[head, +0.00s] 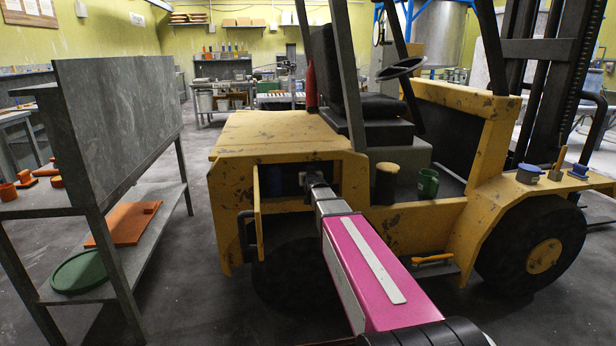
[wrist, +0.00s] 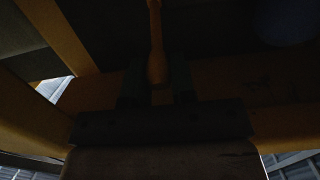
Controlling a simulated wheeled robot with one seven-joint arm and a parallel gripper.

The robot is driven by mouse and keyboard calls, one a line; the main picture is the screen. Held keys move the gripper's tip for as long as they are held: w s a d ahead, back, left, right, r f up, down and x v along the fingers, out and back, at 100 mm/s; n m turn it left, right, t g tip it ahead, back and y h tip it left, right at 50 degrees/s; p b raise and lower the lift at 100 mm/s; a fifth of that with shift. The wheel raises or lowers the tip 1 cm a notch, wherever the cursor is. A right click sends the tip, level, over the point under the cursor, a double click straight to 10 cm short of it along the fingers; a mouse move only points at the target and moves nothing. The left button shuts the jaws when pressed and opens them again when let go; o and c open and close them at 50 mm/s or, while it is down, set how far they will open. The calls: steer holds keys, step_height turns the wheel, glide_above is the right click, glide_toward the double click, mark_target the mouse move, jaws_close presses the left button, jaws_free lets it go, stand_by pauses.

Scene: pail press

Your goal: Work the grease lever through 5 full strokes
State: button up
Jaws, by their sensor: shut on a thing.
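In the dark wrist view, the orange grease lever (wrist: 156,35) runs from the top edge down to between my fingers. My gripper (wrist: 157,78) is shut on the lower end of this lever. In the head view, my arm reaches into the open bay in the side of the yellow forklift (head: 265,133). The bay's shadow and my arm hide the lever and my fingertips there. The lever's pivot and the grease pump do not show clearly in either view.
A narrow yellow door (head: 258,215) stands open at the left of the bay, close to my arm. A grey shelf bench (head: 115,115) stands at the left. A dark yellow-topped can (head: 386,183) and a green mug (head: 427,183) sit on the forklift's step. Floor between bench and forklift is clear.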

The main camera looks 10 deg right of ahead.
steer(key=shift+s+f, duration=0.25)
steer(key=shift+f, duration=0.7)
steer(key=shift+s+f, duration=0.2)
steer(key=shift+f, duration=0.9)
steer(key=shift+w+f, duration=0.1)
steer(key=shift+f, duration=1.05)
steer(key=shift+r, duration=0.15)
steer(key=shift+r, duration=1.85)
